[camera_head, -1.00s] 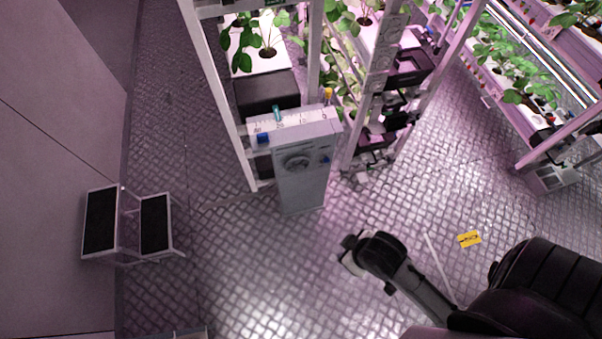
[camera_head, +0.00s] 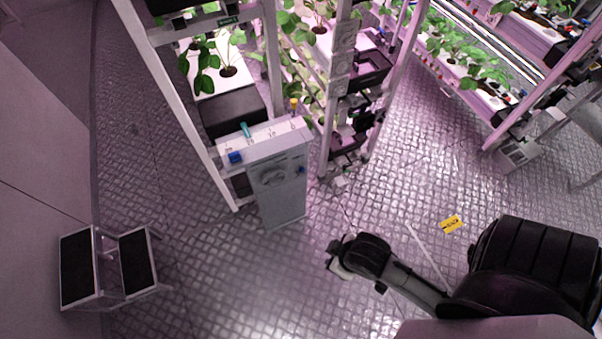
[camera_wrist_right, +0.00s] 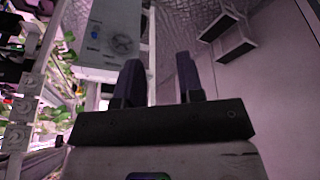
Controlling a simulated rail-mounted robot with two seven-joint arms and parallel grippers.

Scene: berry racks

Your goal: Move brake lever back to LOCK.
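I cannot make out a brake lever or the word LOCK for sure. A grey cabinet (camera_head: 283,200) stands at the rack's end, with a round dial (camera_head: 272,174) on its front. Its top carries a marked white strip, a blue block (camera_head: 235,157), a teal upright piece (camera_head: 246,130) and a yellow-orange piece (camera_head: 294,105). The cabinet also shows in the right wrist view (camera_wrist_right: 100,50). My right gripper (camera_wrist_right: 160,75) is open and empty, its two dark fingers apart. In the head view my right arm's end (camera_head: 338,262) is over the floor, apart from the cabinet. My left gripper is out of view.
A two-step stool (camera_head: 138,262) stands at the lower left by the wall. Plant racks (camera_head: 320,90) rise behind the cabinet, and another rack stands at the upper right. A yellow sign (camera_head: 452,224) lies on the floor. The floor before the cabinet is clear.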

